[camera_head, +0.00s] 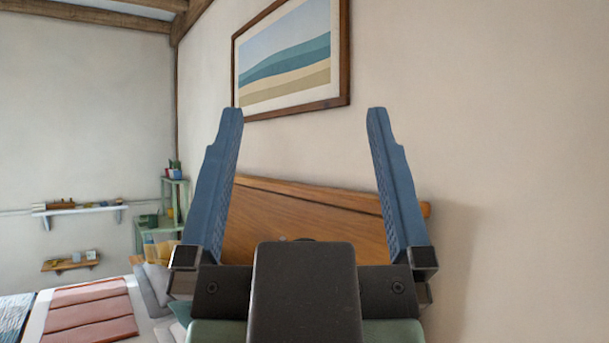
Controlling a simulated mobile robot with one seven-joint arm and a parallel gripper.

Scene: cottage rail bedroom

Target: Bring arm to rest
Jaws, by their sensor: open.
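My gripper (304,115) is in the middle of the head view, with its two blue fingers spread wide apart and pointing up. Nothing is between the fingers; the wall and a wooden headboard (290,215) show behind them. The dark wrist block and a green part of my arm fill the bottom middle and hide part of the headboard.
A framed picture (285,60) hangs on the wall above the headboard. A bed (140,308) with a red blanket (85,308) and cushions lies at lower left. Wall shelves (80,209) and a green shelf unit (175,205) stand beyond. The right wall is bare.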

